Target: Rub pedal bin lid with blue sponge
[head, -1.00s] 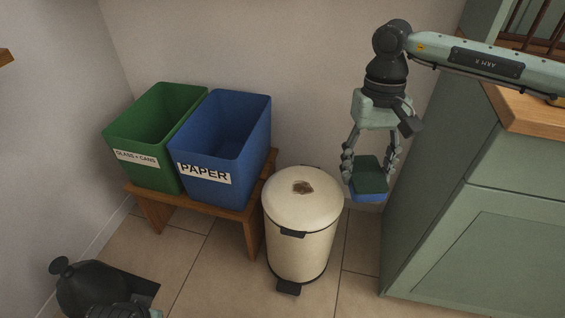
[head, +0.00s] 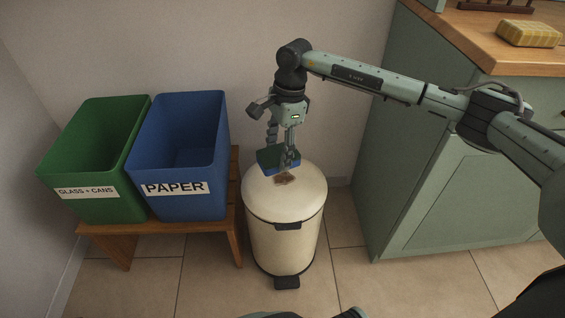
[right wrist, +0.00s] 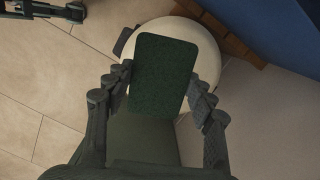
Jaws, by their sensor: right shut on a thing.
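The pedal bin (head: 285,245) is cream with a black base and pedal and stands upright on the floor. Its lid (head: 305,200) is shut and has a brown stain (head: 284,179). My right gripper (head: 283,152) points down, shut on the blue sponge (head: 268,158), which has a dark green top and a blue underside. The sponge is over the far part of the lid beside the stain; I cannot tell whether it touches. In the right wrist view the sponge (right wrist: 164,72) hides much of the lid (right wrist: 207,62). Of my left arm only unclear parts show at the edges.
A green bin (head: 95,205) and a blue paper bin (head: 185,205) stand on a wooden bench (head: 236,215) left of the pedal bin. A green cabinet (head: 440,195) with a wooden top (head: 460,40) is on the right, holding a yellow block (head: 528,34). Floor is clear between bin and cabinet.

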